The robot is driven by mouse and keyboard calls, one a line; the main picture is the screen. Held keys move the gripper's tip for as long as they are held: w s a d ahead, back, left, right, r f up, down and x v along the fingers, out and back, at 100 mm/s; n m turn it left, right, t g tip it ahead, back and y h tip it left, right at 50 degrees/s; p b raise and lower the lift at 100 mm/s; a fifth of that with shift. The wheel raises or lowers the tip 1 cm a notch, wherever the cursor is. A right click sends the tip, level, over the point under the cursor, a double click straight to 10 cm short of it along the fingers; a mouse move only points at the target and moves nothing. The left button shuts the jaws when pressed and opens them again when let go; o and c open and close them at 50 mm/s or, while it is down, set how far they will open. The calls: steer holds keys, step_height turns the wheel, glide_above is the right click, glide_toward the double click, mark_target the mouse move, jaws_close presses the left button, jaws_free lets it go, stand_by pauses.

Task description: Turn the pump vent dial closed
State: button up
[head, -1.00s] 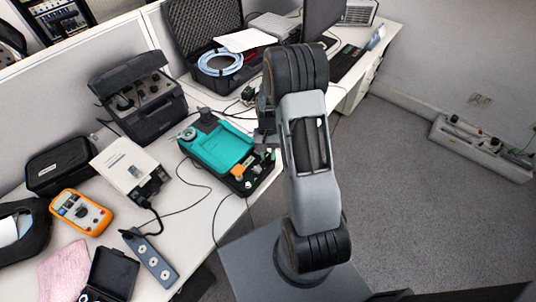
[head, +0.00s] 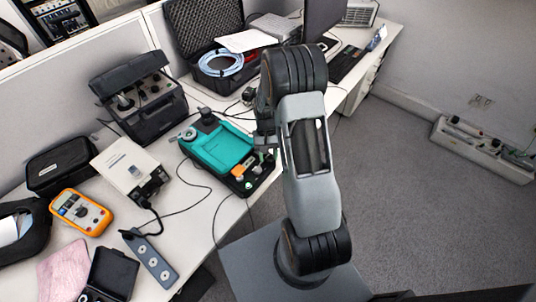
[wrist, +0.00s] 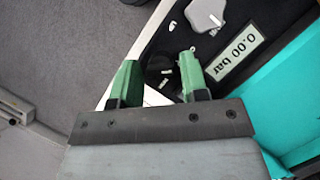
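A teal pump unit (head: 218,147) lies on the desk, with a black panel (head: 262,173) at its right end carrying small knobs and fittings. In the wrist view the black panel (wrist: 271,20) shows a "0.00 bar" display (wrist: 238,52) and a grey knob (wrist: 205,14). My gripper (wrist: 160,76) has two green fingertips spread apart. A dark round dial-like part (wrist: 160,68) shows between and just beyond them; I cannot tell whether the fingers touch it. In the head view my gripper (head: 264,140) is over the panel's far side, partly hidden by my arm.
A white box (head: 127,165), an orange multimeter (head: 80,212) and a grey power strip (head: 151,257) lie left on the desk. An open black case (head: 205,35) stands behind. Thin cables cross the desk.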

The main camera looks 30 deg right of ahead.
steer(key=shift+o, duration=0.9)
steer(key=v, duration=1.4)
steer(key=shift+b, duration=0.35)
steer(key=shift+s, duration=0.1)
